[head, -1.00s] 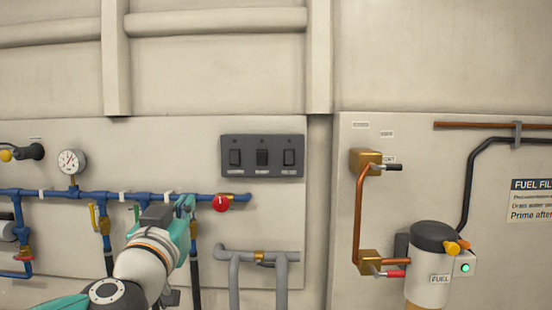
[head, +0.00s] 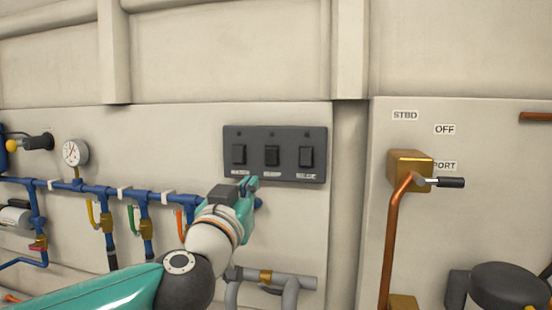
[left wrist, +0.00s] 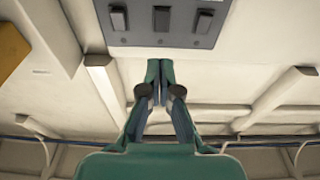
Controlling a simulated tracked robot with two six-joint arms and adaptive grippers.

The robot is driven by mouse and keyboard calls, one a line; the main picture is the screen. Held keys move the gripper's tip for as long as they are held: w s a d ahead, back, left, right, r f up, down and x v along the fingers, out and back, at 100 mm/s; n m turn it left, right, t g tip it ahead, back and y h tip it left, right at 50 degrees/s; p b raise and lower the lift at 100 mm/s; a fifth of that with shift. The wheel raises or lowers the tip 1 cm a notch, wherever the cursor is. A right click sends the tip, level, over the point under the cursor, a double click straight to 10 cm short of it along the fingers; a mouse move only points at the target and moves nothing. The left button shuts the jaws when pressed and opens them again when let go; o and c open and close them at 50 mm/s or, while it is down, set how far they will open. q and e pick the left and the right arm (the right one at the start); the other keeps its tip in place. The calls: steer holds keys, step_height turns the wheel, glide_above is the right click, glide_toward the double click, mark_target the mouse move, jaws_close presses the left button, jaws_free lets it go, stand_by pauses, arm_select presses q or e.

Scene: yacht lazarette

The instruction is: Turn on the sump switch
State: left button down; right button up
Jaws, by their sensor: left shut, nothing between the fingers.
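A dark grey panel (head: 312,134) with three black rocker switches is on the wall in the head view. These are the left switch (head: 239,155), the middle switch (head: 272,156) and the right switch (head: 306,157). White labels sit below them, too small to read surely. My left gripper (head: 252,183) is shut and empty, just below the panel's lower edge between the left and middle switches. In the left wrist view the closed fingers (left wrist: 160,66) point at the panel (left wrist: 140,43), with a small gap in the picture. My right gripper is not in view.
A blue pipe (head: 75,188) with several valves and a gauge (head: 75,153) runs left of my arm. Grey pipes (head: 290,283) stand below the panel. A brass valve (head: 410,168) with a black-tipped lever is on the right. The wall above the panel is clear.

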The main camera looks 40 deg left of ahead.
arm_select(q)
steer(key=shift+s, duration=0.1)
glide_toward(271, 154)
steer(key=x, duration=0.7)
steer(key=shift+p, duration=0.3)
steer(key=shift+r, duration=0.1)
